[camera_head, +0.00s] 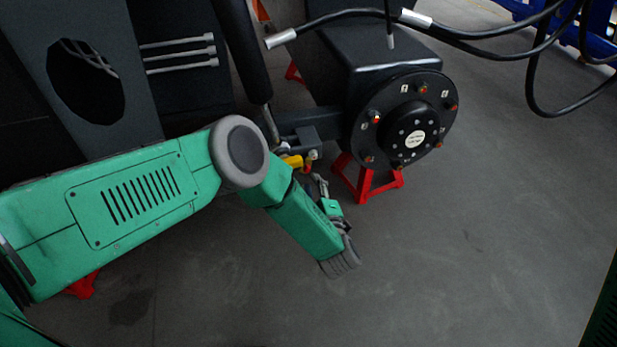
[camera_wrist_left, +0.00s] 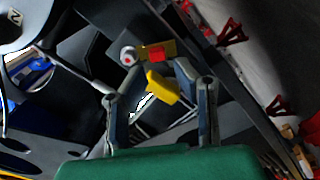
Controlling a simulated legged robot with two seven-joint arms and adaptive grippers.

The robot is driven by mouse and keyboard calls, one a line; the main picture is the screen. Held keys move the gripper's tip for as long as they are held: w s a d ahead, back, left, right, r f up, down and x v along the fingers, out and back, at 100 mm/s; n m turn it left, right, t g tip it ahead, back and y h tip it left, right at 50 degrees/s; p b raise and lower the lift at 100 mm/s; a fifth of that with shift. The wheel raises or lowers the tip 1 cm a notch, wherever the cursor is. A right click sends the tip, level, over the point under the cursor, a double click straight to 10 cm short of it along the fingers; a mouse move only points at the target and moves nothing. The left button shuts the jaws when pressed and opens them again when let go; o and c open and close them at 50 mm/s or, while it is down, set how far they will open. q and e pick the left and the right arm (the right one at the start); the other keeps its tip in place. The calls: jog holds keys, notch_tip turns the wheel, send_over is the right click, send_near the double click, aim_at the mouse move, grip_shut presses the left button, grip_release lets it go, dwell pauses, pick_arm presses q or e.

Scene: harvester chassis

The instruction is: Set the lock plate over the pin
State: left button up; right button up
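A yellow piece, seemingly the lock plate (camera_head: 293,162), sits on the bracket beside the round black hub in the head view. A silver, round-headed pin (camera_head: 313,155) is just right of it. In the left wrist view the pin's round head (camera_wrist_left: 128,55) has a red part beside it. A yellow tab (camera_wrist_left: 162,87) lies between the fingers of my left gripper (camera_wrist_left: 161,75), tilted. The fingertips lean inward around the tab; whether they touch it is unclear. In the head view my left gripper (camera_head: 316,180) is partly hidden by its own wrist. My right gripper is not seen.
The black hub (camera_head: 432,105) with bolts stands close right of the bracket, above a red stand (camera_head: 365,182). Black hoses (camera_head: 480,35) hang at the upper right. A dark plate with a large hole (camera_head: 60,60) is at upper left.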

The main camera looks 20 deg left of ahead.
aim_at(306, 170)
pick_arm(q)
jog(key=b+x, duration=0.1)
jog(key=x, duration=0.3)
jog(key=shift+w+d, duration=0.1)
jog(key=shift+w, duration=0.2)
jog(key=shift+a, duration=0.25)
grip_shut()
jog(key=shift+s+r+m+p, duration=0.15)
jog(key=shift+r+m+p, duration=0.15)
jog(key=shift+m+p, duration=0.35)
jog(key=shift+s+a+m, duration=0.1)
jog(key=shift+a+m, duration=0.1)
jog(key=shift+m, duration=0.65)
